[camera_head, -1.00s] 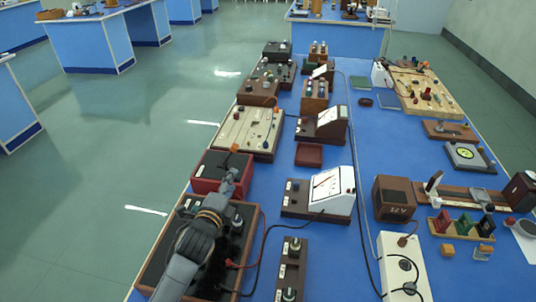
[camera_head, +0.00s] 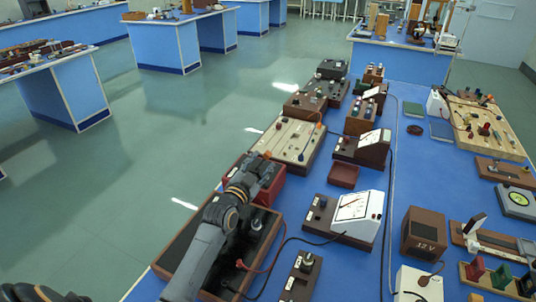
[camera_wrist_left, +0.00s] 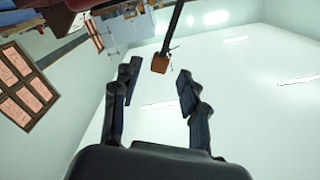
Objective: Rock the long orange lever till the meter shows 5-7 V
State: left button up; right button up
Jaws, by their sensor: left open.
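The long lever's orange tip (camera_head: 267,155) shows at the fingertips of my left gripper (camera_head: 258,166), above a red box. In the left wrist view the orange tip (camera_wrist_left: 160,63) sits on a dark bar, between or just beyond the open fingers of my left gripper (camera_wrist_left: 157,74). I cannot tell whether they touch it. The lever's base is hidden behind my gripper and arm. A white-faced meter (camera_head: 358,206) stands on a dark base to the right; its reading is too small to tell. Another meter (camera_head: 374,139) stands behind it.
The red box (camera_head: 272,186) and a dark wooden tray (camera_head: 179,245) lie beneath my left arm. A cream board (camera_head: 291,140) with a second orange knob lies beyond. A 12 V box (camera_head: 423,234) stands right of the meter. Cables cross the blue bench (camera_head: 395,165).

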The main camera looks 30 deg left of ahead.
aim_at(266, 157)
pick_arm(q)
jog(key=w, duration=0.5)
jog(key=shift+a, duration=0.15)
grip_shut()
